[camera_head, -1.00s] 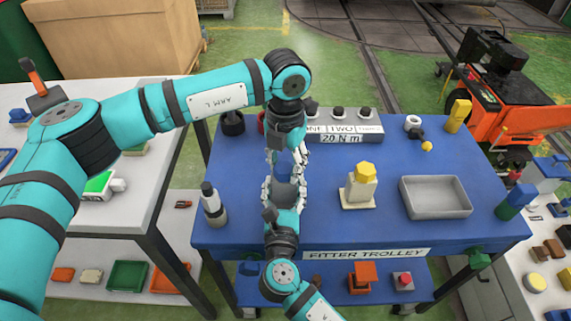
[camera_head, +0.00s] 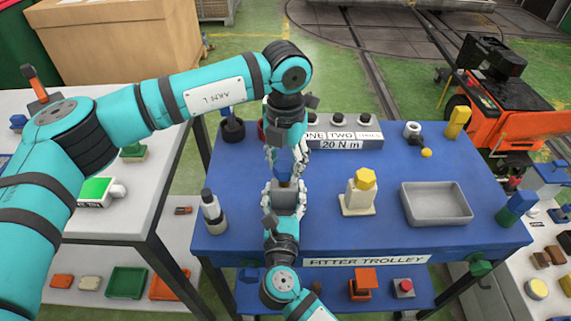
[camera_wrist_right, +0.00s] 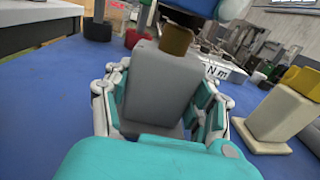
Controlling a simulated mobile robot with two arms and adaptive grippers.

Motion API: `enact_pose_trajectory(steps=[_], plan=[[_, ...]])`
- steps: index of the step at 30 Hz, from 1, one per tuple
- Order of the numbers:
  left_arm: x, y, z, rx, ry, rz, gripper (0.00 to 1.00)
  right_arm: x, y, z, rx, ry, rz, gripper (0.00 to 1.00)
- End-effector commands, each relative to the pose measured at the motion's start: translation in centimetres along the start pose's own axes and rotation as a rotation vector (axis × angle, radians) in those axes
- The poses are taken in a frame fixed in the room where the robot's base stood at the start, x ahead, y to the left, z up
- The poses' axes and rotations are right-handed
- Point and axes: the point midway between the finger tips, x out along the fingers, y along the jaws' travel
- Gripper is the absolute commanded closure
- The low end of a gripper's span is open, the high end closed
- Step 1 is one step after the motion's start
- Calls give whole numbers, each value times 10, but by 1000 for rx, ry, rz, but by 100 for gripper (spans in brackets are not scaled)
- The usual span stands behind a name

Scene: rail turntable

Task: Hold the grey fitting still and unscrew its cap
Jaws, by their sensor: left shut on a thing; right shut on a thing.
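The grey fitting (camera_head: 285,198) is a block near the left part of the blue trolley top. My right gripper (camera_head: 284,204) is shut on it from the front. In the right wrist view the fitting (camera_wrist_right: 160,88) stands between the fingers, with a brown neck (camera_wrist_right: 176,40) on top. The blue cap (camera_head: 284,166) is just above the fitting. My left gripper (camera_head: 284,155) comes down from the far side and is shut on it. In the right wrist view a blue part sits at the top edge over the neck; I cannot tell whether they touch.
A cream block with a yellow hexagonal top (camera_head: 362,190) and an empty grey tray (camera_head: 437,204) stand to the right. A grey-and-black bottle (camera_head: 212,210) stands to the left. A grey torque box (camera_head: 345,134) is at the back. Blue trolley top is free between them.

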Motion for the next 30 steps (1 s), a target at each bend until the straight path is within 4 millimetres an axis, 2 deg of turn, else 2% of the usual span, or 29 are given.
enact_pose_trajectory(steps=[14, 30], plan=[[-4, 0, 0, 0, -1, 0, 100, 0, 0, 0, 0, 1, 0, 100], [-34, 0, 0, 0, -1, 1, 100, 0, 0, 0, 0, 1, 0, 100]])
